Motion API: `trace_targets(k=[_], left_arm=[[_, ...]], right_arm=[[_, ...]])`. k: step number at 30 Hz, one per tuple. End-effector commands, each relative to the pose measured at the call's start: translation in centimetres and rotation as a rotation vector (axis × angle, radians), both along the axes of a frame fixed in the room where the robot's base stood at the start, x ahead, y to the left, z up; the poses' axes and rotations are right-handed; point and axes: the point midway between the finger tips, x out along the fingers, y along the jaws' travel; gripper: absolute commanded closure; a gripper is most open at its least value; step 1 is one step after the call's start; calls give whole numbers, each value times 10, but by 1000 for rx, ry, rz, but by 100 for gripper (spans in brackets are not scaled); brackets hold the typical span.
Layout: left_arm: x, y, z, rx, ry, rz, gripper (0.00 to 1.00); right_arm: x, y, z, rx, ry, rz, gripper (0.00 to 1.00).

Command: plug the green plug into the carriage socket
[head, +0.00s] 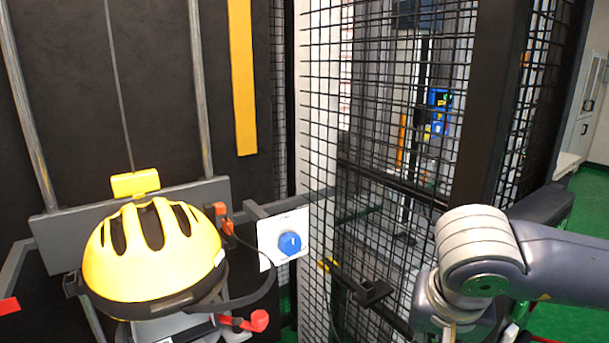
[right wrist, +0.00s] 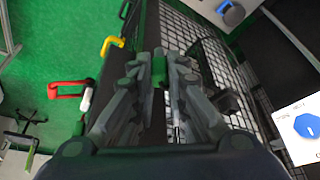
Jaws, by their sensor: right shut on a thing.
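The green plug (right wrist: 159,68) is between the fingertips of my right gripper (right wrist: 160,75) in the right wrist view, and the gripper is shut on it. In the head view my right arm comes in from the right, and its gripper is not clearly seen at the lower edge. The carriage (head: 60,236) is a dark grey crossplate at the left, with a yellow helmet (head: 150,255) in front of it. I cannot make out the carriage socket; the helmet hides part of the carriage. My left gripper is not in view.
A black wire mesh (head: 345,120) stands between the carriage and my right arm. A white plate with a blue knob (head: 289,243) is right of the helmet. An orange-red connector (head: 223,212) has a dark cable. Red (right wrist: 68,84) and yellow (right wrist: 112,43) handles show in the wrist view.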

Motion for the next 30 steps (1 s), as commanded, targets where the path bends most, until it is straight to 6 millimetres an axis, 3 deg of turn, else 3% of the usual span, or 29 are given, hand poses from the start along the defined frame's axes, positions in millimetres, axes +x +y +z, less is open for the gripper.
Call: trace_targets(k=[18, 23, 30], left_arm=[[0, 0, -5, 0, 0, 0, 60], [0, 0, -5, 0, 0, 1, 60], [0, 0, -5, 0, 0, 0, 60]], right_arm=[[-1, -2, -6, -9, -11, 86, 99], [-5, 22, -12, -6, -10, 212, 99], [-14, 81, -25, -5, -11, 526, 99]])
